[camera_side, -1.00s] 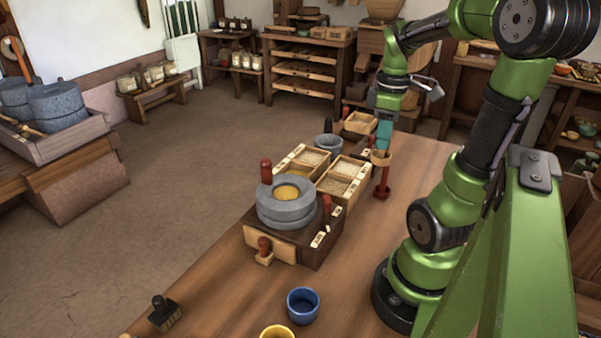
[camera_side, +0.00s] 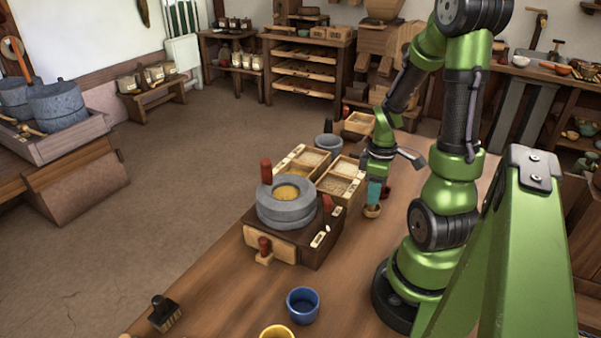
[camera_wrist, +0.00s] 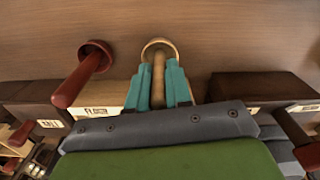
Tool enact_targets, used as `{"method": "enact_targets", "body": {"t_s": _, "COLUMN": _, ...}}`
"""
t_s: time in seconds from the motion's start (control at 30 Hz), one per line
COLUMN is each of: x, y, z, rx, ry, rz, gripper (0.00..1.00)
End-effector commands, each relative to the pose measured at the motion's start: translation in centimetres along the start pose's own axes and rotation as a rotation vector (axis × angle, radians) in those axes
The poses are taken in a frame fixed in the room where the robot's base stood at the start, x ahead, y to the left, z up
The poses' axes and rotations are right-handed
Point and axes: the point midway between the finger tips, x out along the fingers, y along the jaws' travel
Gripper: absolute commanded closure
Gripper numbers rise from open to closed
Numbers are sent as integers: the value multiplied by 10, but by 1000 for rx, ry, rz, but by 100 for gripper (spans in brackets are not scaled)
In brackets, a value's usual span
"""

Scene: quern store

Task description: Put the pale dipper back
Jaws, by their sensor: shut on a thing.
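The pale dipper (camera_wrist: 158,48) is a light wooden cup with a straight handle. In the wrist view its handle lies between my teal fingertips (camera_wrist: 158,88), and the cup shows beyond them. My gripper (camera_side: 375,190) is shut on it. In the side view the dipper's cup (camera_side: 372,211) hangs below the fingers, low over the table; I cannot tell whether it touches the wood. A dark red long-handled piece with a round end (camera_wrist: 80,75) stands to its left in the wrist view. In the side view that red piece (camera_side: 387,191) is mostly hidden behind my gripper.
Grain boxes (camera_side: 343,187) stand just left of my gripper. A stone quern (camera_side: 287,210) sits on a wooden base with red knobs. A grey bowl (camera_side: 328,142) is behind. The table between is clear.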

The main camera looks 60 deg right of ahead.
Motion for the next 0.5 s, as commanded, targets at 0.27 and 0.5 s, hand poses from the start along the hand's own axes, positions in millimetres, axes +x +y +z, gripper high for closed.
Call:
{"method": "enact_targets", "body": {"t_s": 0.27, "x": 3, "y": 0, "z": 0, "rx": 0, "ry": 1, "rz": 2, "gripper": 100}}
{"method": "enact_targets", "body": {"t_s": 0.5, "x": 6, "y": 0, "z": 0, "rx": 1, "ry": 0, "rz": 1, "gripper": 66}}
